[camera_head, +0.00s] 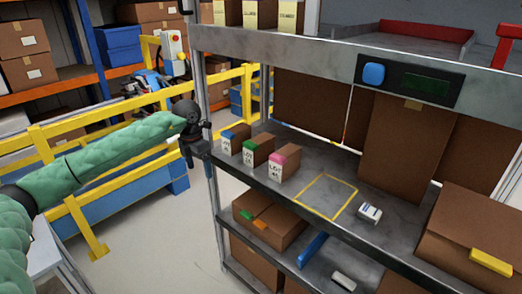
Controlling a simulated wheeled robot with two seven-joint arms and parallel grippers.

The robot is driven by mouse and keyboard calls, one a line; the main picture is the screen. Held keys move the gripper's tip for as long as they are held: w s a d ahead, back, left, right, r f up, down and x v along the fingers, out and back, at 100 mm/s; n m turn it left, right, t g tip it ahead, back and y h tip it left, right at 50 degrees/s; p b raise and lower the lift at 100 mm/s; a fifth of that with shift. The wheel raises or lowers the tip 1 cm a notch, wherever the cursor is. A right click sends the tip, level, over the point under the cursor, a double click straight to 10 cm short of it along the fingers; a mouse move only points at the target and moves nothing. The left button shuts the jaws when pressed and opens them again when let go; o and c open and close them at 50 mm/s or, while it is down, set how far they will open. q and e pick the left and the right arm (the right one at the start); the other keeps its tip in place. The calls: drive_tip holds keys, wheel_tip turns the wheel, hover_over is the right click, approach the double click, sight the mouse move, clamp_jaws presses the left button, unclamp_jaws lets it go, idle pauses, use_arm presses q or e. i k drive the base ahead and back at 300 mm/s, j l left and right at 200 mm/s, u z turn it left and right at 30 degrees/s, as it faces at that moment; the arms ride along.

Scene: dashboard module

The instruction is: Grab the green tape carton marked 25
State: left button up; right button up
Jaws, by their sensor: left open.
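The green tape carton (258,151) is a small brown box with a green strip on top and a white label on its front. It stands upright on the middle shelf (330,165), between a blue tape carton (236,139) on its left and a pink tape carton (284,163) on its right. The label print is too small to read surely. My left gripper (190,152), black on a green padded arm, is open and empty by the shelf's left post, left of the cartons and apart from them. My right gripper is out of view.
A yellow outlined square (326,196) on the shelf is empty, with a small white device (369,213) right of it. Large boxes (405,137) stand behind. The upper shelf edge (300,48) overhangs the cartons. A yellow railing (130,145) runs behind my left arm.

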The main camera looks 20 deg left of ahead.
sight(257, 150)
drive_tip(key=i+l, duration=0.25)
drive_tip(key=i, duration=0.2)
drive_tip(key=i+l, duration=0.3)
drive_tip(key=i, duration=0.15)
